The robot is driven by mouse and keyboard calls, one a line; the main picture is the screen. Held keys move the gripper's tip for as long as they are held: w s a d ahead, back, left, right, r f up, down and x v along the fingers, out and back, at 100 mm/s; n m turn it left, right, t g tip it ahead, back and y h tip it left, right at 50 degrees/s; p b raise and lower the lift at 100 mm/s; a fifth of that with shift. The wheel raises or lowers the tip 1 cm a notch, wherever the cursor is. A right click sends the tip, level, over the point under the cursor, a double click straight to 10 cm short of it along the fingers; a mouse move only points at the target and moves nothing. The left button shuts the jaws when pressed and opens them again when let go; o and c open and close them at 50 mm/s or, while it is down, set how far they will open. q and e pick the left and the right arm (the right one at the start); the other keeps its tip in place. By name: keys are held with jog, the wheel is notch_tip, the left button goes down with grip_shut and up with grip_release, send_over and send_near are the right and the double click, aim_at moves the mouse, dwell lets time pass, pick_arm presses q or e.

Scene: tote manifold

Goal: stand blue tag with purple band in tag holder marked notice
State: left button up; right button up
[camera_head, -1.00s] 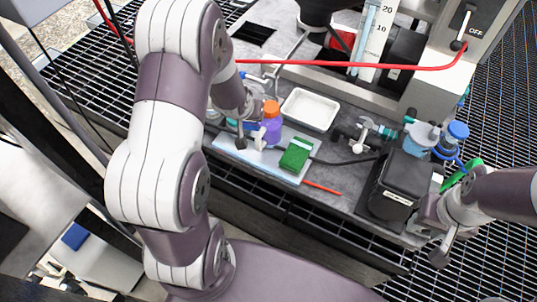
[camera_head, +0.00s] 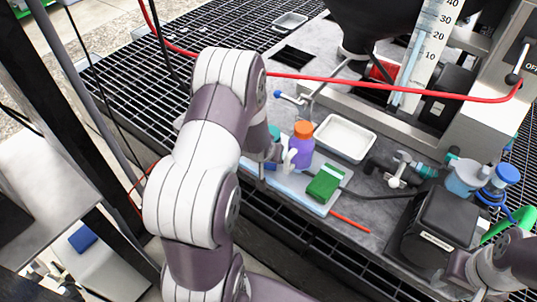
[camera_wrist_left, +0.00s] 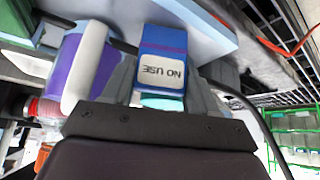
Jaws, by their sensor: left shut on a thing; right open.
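My left gripper (camera_wrist_left: 163,85) is shut on a blue tag (camera_wrist_left: 163,42) with a white "NO USE" label, upside down in the left wrist view. A darker, purplish strip crosses the tag, and a teal part shows below the label. In the head view my left arm hides most of this gripper, beside the light blue tray. My right gripper (camera_head: 462,274) is open at the lower right, cut by the frame edge, beside a black box. I cannot make out a holder marked notice.
A purple bottle (camera_head: 300,152) with orange cap stands close beside my left gripper. A green sponge-like block (camera_head: 326,184) lies on the light blue tray (camera_head: 290,190). A white tray (camera_head: 345,137) sits behind. A red hose (camera_head: 400,88) crosses above. A black box (camera_head: 440,225) stands right.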

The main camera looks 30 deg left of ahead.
pick_arm(q)
jog(key=shift+f, duration=0.2)
jog(key=o, duration=0.8)
jog(key=shift+r, duration=0.1)
jog(key=shift+c, duration=0.2)
